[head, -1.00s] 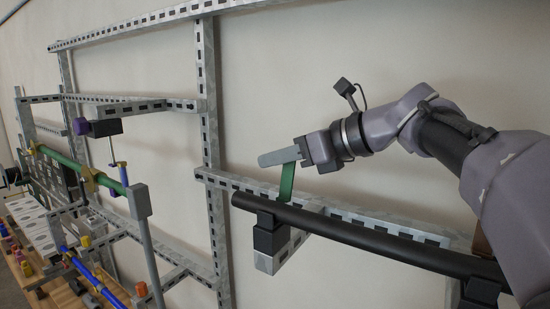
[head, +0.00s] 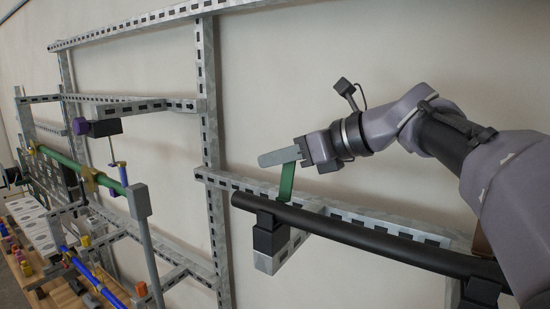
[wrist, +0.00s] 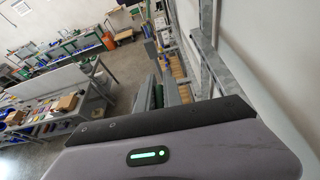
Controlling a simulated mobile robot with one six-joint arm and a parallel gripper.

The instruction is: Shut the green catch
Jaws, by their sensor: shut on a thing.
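The green catch (head: 287,182) stands up from the black pipe, close to the pipe's left end, above a black block clamp (head: 269,238). It leans slightly to the right at its top. My gripper (head: 288,157) is at the top of the catch, its grey finger pointing left, and is shut on it. The black pipe (head: 370,238) runs from the clamp down to the lower right.
A slotted metal frame (head: 212,150) stands against the pale wall, with a rail just behind the pipe. At left are a green pipe (head: 80,168), a blue pipe (head: 95,280) and a purple-knobbed block (head: 97,127). Workbenches (wrist: 60,115) show in the wrist view.

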